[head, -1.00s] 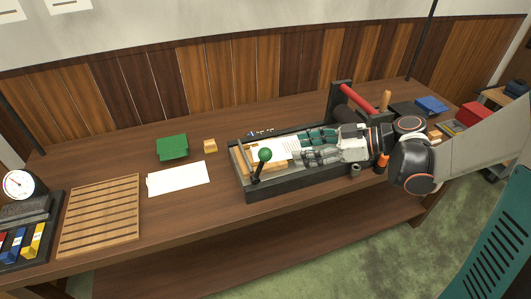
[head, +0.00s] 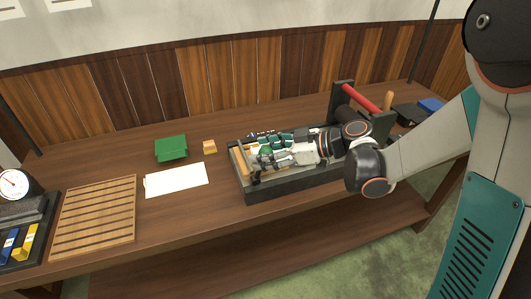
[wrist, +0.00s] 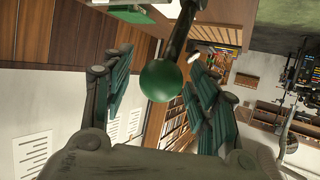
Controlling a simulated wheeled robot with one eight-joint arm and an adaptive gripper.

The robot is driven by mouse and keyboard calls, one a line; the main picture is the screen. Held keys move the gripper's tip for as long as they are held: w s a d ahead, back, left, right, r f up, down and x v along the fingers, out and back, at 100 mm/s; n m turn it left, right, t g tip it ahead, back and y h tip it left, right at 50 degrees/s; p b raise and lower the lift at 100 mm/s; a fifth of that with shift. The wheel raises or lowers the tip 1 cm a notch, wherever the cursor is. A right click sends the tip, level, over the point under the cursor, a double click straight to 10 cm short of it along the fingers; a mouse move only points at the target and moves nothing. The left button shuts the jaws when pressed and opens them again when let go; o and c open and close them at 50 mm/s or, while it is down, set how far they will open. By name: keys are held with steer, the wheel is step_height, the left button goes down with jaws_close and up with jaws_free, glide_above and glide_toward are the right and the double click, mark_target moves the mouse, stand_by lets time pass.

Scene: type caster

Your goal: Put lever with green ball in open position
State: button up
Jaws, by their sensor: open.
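The green ball (wrist: 160,80) on its dark lever (wrist: 181,34) is large in the middle of the wrist view. My gripper (head: 264,152) is open, with one green-padded finger on either side of the ball. I cannot tell whether either finger touches it. In the head view the fingers are over the left end of the dark press base (head: 300,187) and largely cover the ball and lever. The lever's foot shows only as a small dark part below the fingers.
A green box (head: 171,148), a small wooden block (head: 210,147) and a white paper (head: 176,180) lie left of the press. A slatted wooden tray (head: 95,215) is farther left. The table front is clear.

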jaws_close()
